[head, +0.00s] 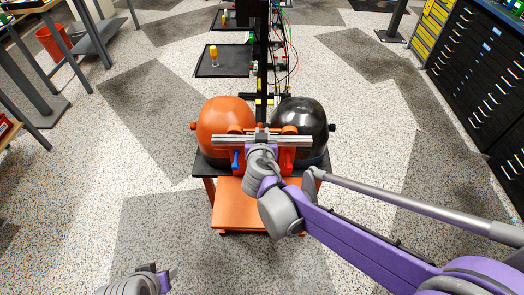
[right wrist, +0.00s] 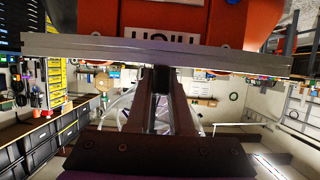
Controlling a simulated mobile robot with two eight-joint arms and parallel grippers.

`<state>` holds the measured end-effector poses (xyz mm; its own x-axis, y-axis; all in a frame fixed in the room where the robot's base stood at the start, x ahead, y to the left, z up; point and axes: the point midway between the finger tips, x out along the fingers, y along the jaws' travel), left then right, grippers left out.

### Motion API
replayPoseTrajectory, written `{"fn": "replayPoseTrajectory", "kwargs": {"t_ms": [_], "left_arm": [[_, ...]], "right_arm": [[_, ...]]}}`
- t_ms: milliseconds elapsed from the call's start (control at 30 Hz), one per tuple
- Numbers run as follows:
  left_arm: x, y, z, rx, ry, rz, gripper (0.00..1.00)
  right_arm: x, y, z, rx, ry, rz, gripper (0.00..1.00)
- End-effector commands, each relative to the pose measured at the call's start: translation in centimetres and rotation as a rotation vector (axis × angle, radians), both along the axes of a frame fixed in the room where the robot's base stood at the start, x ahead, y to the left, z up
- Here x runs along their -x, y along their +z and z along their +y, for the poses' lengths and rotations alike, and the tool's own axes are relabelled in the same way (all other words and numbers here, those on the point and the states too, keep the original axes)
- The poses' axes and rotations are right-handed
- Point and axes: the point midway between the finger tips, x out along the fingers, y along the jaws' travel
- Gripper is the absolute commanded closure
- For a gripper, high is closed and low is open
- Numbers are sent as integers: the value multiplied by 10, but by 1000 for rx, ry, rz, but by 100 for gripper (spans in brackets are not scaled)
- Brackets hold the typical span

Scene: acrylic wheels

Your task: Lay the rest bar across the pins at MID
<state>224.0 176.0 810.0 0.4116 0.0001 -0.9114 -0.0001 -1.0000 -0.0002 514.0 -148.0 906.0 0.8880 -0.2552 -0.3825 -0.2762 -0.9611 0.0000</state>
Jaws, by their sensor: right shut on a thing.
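The rest bar (head: 225,141) is a long silver bar lying crosswise in front of the orange stand between two domes. My right gripper (head: 262,138) is shut on it near its middle. In the right wrist view, the bar (right wrist: 85,45) spans the upper part, with the fingers (right wrist: 162,80) at its middle. Behind it is an orange panel (right wrist: 190,14) with a white label, upside down and partly hidden, that seems to read HIGH. I cannot make out the MID pins, nor whether the bar touches any pin. My left gripper (head: 158,272) is low at the left, empty, its opening unclear.
An orange dome (head: 222,125) and a black dome (head: 302,118) sit on a low dark-topped stand with an orange lower shelf (head: 245,208). A blue lever (head: 237,160) is under the bar. Black trays (head: 222,62) stand behind.

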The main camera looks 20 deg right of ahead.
Motion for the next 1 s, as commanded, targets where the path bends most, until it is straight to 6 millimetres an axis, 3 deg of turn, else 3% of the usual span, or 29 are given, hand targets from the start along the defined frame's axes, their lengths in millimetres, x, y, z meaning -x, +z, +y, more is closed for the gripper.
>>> {"fn": "replayPoseTrajectory", "kwargs": {"t_ms": [100,333,533,933,967,1000], "left_arm": [[0,-7,0,0,0,2,50],[0,-12,0,0,0,4,50],[0,-22,0,0,0,7,50],[0,-24,0,0,0,8,50],[0,-23,0,0,0,8,50],[0,-23,0,0,0,7,50]], "right_arm": [[0,-21,0,0,0,0,100],[0,-37,0,0,0,0,100],[-1,-66,0,0,-1,0,100],[0,-70,0,0,0,0,100],[0,-70,0,0,-1,0,75],[0,-69,0,0,0,0,68]]}}
